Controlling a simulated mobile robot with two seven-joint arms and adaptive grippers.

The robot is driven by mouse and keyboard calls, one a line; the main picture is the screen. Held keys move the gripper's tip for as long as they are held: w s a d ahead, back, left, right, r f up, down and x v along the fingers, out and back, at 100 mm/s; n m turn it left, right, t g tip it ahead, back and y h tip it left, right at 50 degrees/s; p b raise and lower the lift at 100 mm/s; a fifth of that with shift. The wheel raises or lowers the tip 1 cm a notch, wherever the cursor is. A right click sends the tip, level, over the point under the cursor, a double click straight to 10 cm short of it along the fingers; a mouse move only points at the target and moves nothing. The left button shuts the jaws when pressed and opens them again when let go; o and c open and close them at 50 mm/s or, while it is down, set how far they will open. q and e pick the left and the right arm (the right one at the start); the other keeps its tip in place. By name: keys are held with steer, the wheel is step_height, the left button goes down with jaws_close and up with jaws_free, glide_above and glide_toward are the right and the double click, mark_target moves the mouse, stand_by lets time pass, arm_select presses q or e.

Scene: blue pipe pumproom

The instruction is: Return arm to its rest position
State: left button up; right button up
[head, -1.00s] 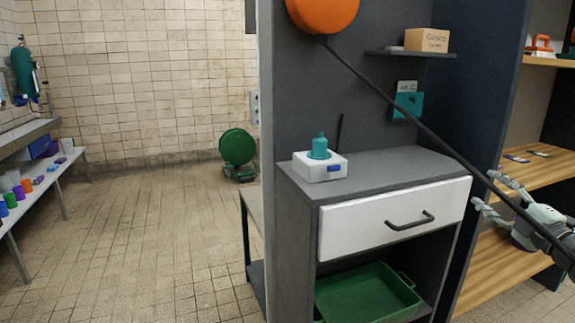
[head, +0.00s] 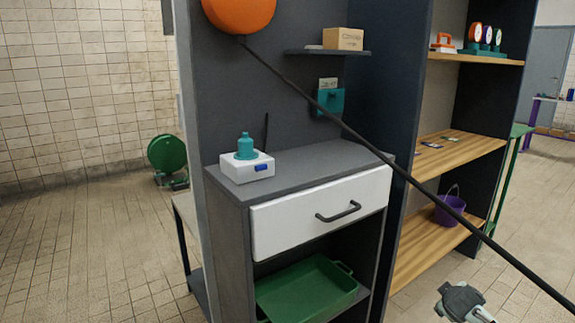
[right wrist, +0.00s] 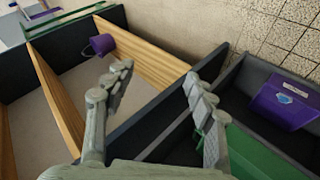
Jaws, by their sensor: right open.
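My right gripper (right wrist: 160,92) is open and empty in the right wrist view, its two grey fingers spread apart. Behind them are wooden shelves (right wrist: 150,52) and dark cabinet walls. In the head view only a grey part of my right arm shows at the bottom edge, right of the cabinet (head: 227,230); its fingers cannot be made out there. My left gripper is not in view.
A black cord (head: 430,190) runs from the orange reel (head: 240,12) down to the lower right. The white drawer (head: 300,225) is shut above a green tray (head: 300,292). A purple bucket (head: 450,207) stands on the shelving.

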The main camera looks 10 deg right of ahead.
steer(key=s+a+f+g+y, duration=0.2)
steer(key=s+a+f+y, duration=0.1)
steer(key=s+a+f, duration=0.9)
steer(key=s+a+f+g+y, duration=0.2)
steer(key=s+a+f, duration=1)
steer(key=a, duration=0.6)
steer(key=shift+s+a+m+y, duration=0.35)
steer(key=shift+s+y, duration=0.15)
steer(key=shift+s, duration=0.35)
steer(key=shift+f, duration=0.1)
